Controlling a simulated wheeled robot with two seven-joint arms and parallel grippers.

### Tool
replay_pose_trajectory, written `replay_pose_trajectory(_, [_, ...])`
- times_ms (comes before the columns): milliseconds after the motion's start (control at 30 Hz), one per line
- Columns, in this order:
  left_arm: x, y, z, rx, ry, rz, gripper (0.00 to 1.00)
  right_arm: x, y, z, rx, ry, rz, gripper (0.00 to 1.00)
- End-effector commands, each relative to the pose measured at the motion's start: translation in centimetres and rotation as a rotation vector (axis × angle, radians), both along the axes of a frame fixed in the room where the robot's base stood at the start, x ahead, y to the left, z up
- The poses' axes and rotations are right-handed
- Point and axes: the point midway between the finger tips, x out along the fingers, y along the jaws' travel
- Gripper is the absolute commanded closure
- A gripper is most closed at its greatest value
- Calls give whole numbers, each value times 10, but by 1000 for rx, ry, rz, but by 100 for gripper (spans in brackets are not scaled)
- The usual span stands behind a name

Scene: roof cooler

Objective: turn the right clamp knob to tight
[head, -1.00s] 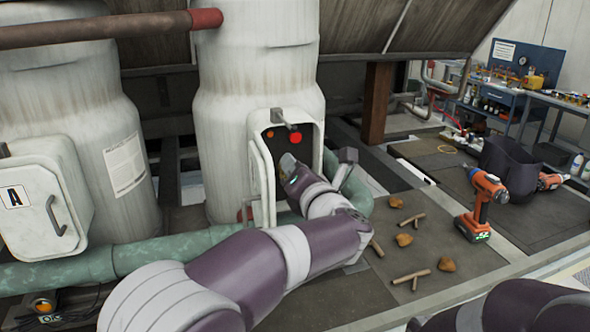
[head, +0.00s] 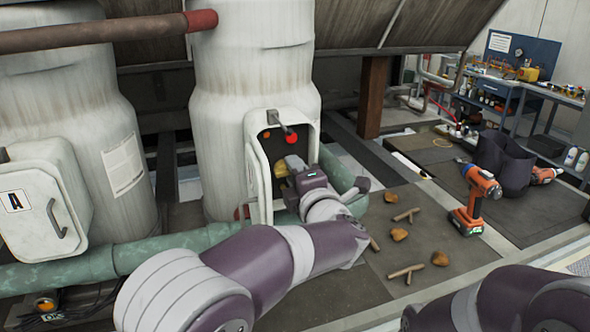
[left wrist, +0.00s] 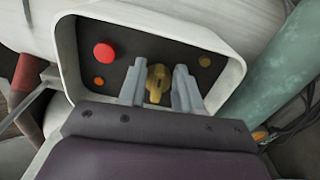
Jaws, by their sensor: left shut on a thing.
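A yellow knob (left wrist: 156,84) is on the dark panel inside an open white box on the right-hand tank. My left gripper (left wrist: 157,80) is shut on it, with one finger on each side. In the head view my left gripper (head: 291,164) reaches into the box opening and hides much of the lower panel. The frames do not show clearly which is the right clamp knob. My right arm shows at the bottom right; its gripper is out of view.
A red button (head: 291,139) and a small orange light (head: 267,134) are above the gripper. The box's open door (head: 259,172) stands close left. A green pipe (head: 75,265) runs below.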

Motion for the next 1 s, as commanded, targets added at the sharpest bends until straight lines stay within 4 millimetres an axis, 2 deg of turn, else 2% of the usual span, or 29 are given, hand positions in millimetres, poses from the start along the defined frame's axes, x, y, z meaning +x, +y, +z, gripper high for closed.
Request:
replay_pose_trajectory(600, [0,-1,-3,42,18,-2,97,0,0,2,0,0,0,57])
replay_pose_trajectory(633, [0,-1,-3,42,18,-2,63,0,0,2,0,0,0,57])
replay_pose_trajectory(700, [0,-1,-3,42,17,-1,42,0,0,2,0,0,0,57])
replay_pose_trajectory(1000, [-1,-1,-2,41,14,-1,42,0,0,1,0,0,0,57])
